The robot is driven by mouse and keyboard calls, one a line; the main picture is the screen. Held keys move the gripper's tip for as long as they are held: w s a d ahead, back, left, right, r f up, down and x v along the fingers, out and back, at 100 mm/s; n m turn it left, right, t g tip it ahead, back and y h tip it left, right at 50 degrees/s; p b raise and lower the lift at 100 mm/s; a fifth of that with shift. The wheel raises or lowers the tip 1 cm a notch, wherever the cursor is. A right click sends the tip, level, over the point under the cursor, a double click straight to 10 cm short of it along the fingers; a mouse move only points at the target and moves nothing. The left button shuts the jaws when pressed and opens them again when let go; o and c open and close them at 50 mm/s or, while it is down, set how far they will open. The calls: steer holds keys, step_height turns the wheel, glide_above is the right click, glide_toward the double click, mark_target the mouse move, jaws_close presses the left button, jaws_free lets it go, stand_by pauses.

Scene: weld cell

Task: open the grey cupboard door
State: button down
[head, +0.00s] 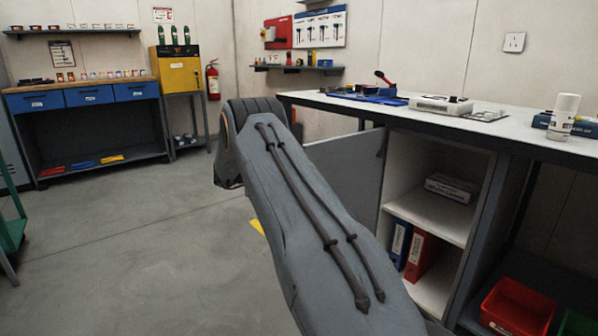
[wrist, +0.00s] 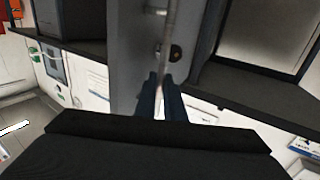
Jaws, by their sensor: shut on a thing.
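The grey cupboard door (head: 345,168) stands open in the head view, swung out to the left of the cupboard (head: 436,215). The cupboard's white inside and shelf show. In the wrist view the door (wrist: 128,55) runs down the upper middle, with a thin metal handle (wrist: 169,30) on it. My gripper (wrist: 160,82) is shut on the handle, its two dark fingers close together around the lower part of the bar. In the head view my arm hides the gripper and the handle.
The cupboard holds blue and red binders (head: 421,255) and a box (head: 452,188) on the shelf. A long worktop (head: 400,116) runs above it. A red bin (head: 517,307) stands low at the right. The floor (head: 130,240) at the left is clear.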

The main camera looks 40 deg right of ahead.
steer(key=shift+d, duration=0.1)
steer(key=c, duration=1.9)
jaws_free()
steer(key=shift+o, duration=0.3)
steer(key=v, duration=0.8)
steer(key=shift+a, duration=0.25)
steer(key=shift+w, duration=0.1)
